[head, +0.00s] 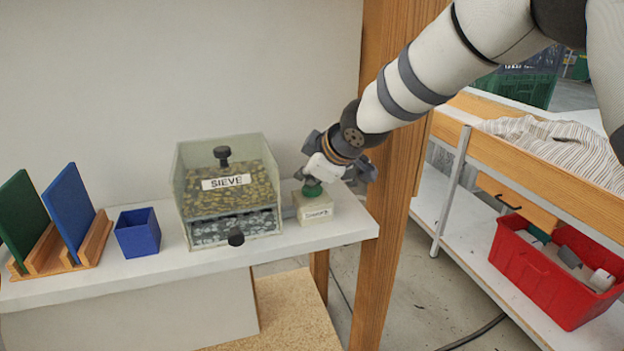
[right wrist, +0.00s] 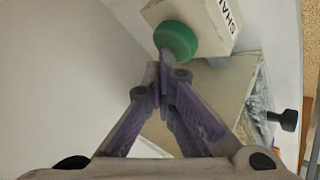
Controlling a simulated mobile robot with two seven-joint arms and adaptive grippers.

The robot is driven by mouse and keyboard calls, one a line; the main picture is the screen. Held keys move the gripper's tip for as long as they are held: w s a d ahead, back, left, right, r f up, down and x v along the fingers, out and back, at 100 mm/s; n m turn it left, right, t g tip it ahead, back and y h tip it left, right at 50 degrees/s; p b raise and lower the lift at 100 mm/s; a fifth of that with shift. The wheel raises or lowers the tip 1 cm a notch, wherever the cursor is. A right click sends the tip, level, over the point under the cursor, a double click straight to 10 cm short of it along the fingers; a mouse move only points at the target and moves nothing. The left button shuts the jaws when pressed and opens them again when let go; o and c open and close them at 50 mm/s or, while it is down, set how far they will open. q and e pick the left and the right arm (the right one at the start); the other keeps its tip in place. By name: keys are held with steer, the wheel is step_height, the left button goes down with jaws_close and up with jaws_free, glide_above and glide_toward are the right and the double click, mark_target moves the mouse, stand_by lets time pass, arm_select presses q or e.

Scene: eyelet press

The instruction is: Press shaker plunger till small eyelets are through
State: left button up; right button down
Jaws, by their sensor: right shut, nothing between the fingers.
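The shaker is a small cream block (head: 316,209) with a label on its front and a green round plunger (head: 312,188) on top. It stands at the right end of the shelf. The sieve (head: 228,190) is a clear box left of it, with brass-coloured eyelets above and silvery small ones in a lower drawer. My right gripper (head: 316,174) is shut and empty, pointing down at the plunger. In the right wrist view its fingertips (right wrist: 163,75) are at the green plunger (right wrist: 175,41); I cannot tell if they touch it. My left gripper is not in view.
A blue cup (head: 138,233) and a wooden rack (head: 62,246) with green and blue panels stand left of the sieve. Black knobs stick out of the sieve's top and drawer. A wooden post (head: 386,210) rises just right of the shelf. A red bin (head: 548,275) sits farther right.

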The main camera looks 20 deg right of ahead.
mark_target(309, 189)
steer(key=shift+f, duration=0.1)
stand_by(0.3)
steer(key=shift+r, duration=1.65)
step_height(309, 189, up, 5)
